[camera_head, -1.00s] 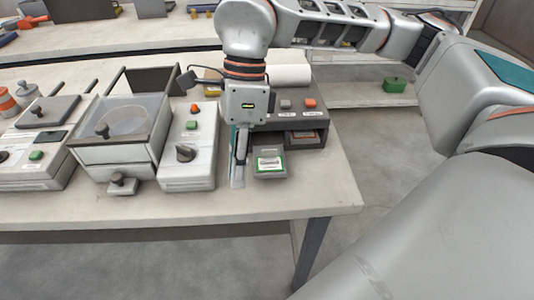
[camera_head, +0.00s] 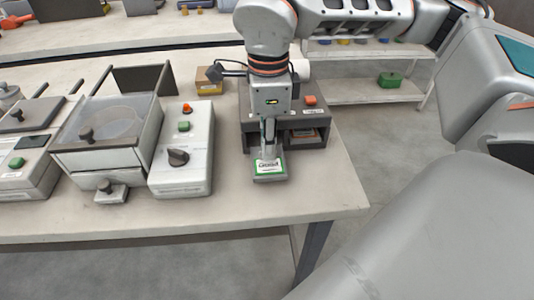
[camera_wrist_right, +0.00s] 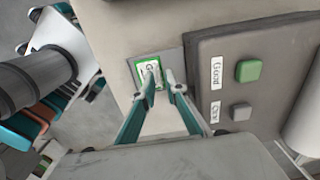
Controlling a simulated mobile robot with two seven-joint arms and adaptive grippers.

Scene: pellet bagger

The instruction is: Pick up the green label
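The green label (camera_head: 268,166), white with a green border and dark print, lies flat on the small grey tray (camera_head: 270,179) at the front of the dark label printer (camera_head: 318,127). In the right wrist view the label (camera_wrist_right: 147,70) shows just beyond my fingertips. My right gripper (camera_head: 269,153) points down over the tray and partly hides the label's far side in the head view. In the right wrist view its two teal fingers (camera_wrist_right: 161,82) have a narrow gap between the tips, with nothing held. Whether the tips touch the label I cannot tell. My left gripper is not in view.
A white control box (camera_head: 183,155) with a dark knob stands left of the printer, and a lidded bin machine (camera_head: 107,135) stands farther left. The printer carries a green button (camera_wrist_right: 248,70) and a grey one. The table's front right corner is clear.

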